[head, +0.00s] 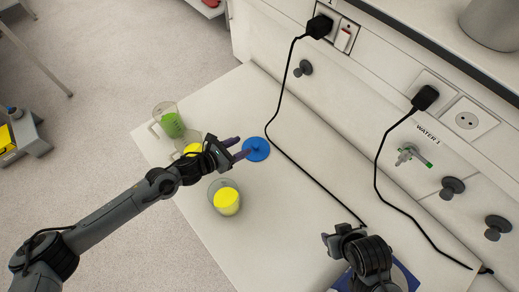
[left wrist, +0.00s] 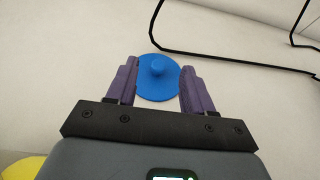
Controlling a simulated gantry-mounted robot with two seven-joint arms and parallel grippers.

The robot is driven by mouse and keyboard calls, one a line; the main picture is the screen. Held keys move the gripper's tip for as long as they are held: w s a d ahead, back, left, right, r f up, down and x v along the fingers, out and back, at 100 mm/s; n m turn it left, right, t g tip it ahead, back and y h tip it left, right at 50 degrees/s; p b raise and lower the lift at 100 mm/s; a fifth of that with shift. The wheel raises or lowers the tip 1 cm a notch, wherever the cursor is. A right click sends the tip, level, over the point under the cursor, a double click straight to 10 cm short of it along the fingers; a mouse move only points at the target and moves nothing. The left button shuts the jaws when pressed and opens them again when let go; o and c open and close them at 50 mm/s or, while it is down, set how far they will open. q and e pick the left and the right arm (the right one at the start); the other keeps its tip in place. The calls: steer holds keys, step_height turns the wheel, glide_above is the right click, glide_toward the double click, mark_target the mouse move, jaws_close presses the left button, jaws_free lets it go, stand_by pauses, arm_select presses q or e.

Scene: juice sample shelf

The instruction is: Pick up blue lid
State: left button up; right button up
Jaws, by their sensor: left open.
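The blue lid (head: 256,149) is a round disc with a small knob on top, lying on the white bench. In the left wrist view the blue lid (left wrist: 158,80) shows between and just beyond the fingertips. My left gripper (head: 240,148) is open, its two purple fingers pointing at the lid from the left; in the left wrist view the gripper (left wrist: 157,75) has nothing held between its fingers. I cannot tell whether the fingers touch the lid. My right gripper (head: 328,240) is at the lower right, away from the lid; its fingers are not clear.
A clear beaker with yellow contents (head: 226,200) stands below my left gripper. A container with green contents (head: 172,124) stands at the upper left, with another yellow one (head: 193,149) partly hidden behind my gripper. A black cable (head: 268,110) runs just right of the lid.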

mark_target(257, 144)
arm_select(q)
steer(key=f+b, duration=0.2)
steer(key=f, duration=0.1)
steer(key=shift+w+d, duration=0.15)
steer(key=shift+d, duration=0.05)
arm_select(e)
step_height(257, 144, down, 3)
steer(key=shift+f, duration=0.1)
arm_select(q)
steer(key=shift+w+d+f, duration=0.1)
steer(key=shift+d+f, duration=0.05)
steer(key=shift+f, duration=0.05)
steer(key=shift+x, duration=1.3)
arm_select(e)
steer(key=shift+d+r, duration=0.15)
steer(key=shift+r, duration=0.1)
arm_select(q)
steer(key=shift+x, duration=2.15)
arm_select(e)
steer(key=shift+r, duration=0.15)
arm_select(q)
steer(key=shift+d, duration=0.1)
jaws_close()
steer(key=shift+r, duration=0.2)
